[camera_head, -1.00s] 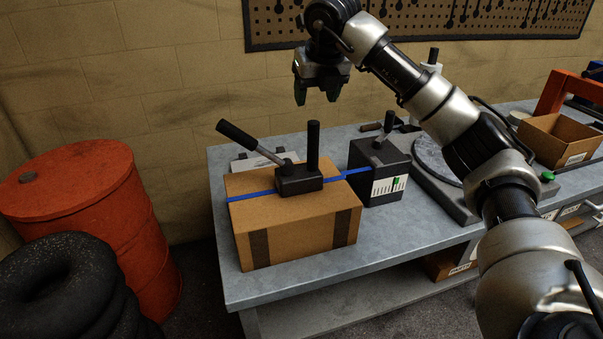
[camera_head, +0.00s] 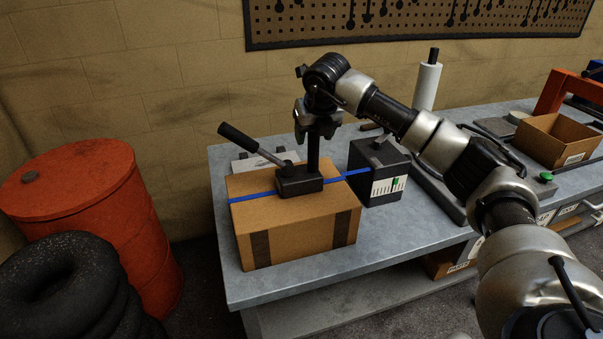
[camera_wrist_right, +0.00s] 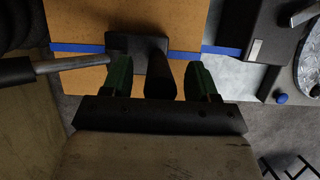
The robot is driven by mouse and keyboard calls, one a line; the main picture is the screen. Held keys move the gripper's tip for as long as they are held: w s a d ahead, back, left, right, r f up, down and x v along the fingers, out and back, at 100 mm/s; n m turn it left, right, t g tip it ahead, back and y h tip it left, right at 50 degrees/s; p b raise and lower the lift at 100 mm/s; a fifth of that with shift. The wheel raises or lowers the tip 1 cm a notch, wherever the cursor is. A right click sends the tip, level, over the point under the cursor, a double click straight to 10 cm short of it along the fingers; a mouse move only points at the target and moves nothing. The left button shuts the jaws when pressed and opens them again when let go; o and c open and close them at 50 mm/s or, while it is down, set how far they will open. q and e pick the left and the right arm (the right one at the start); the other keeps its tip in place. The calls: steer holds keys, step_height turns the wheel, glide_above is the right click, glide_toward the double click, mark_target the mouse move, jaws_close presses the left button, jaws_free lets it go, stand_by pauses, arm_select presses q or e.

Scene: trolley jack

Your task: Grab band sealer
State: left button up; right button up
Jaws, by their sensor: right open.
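The band sealer (camera_head: 298,184) is a dark block with an upright black post (camera_head: 314,150) and a lever with a black grip (camera_head: 238,137) slanting up to the left. It sits on a cardboard box (camera_head: 300,225), on a blue strap (camera_head: 255,196). My right gripper (camera_head: 315,132) is above the sealer at the top of its post. In the right wrist view my open green-padded fingers (camera_wrist_right: 158,76) stand either side of the post (camera_wrist_right: 161,78), with gaps on both sides. The sealer's body (camera_wrist_right: 135,46) shows beyond it. My left gripper is not in view.
The box is on a grey workbench (camera_head: 270,285). A dark strap dispenser (camera_head: 378,172) stands just right of the box. A paper roll (camera_head: 427,86) and an open carton (camera_head: 560,140) are farther right. A red drum (camera_head: 90,200) and tyres (camera_head: 65,285) stand left.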

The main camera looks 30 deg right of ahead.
jaws_close()
stand_by(1.3)
steer(key=shift+w+r, duration=0.1)
steer(key=shift+r, duration=0.1)
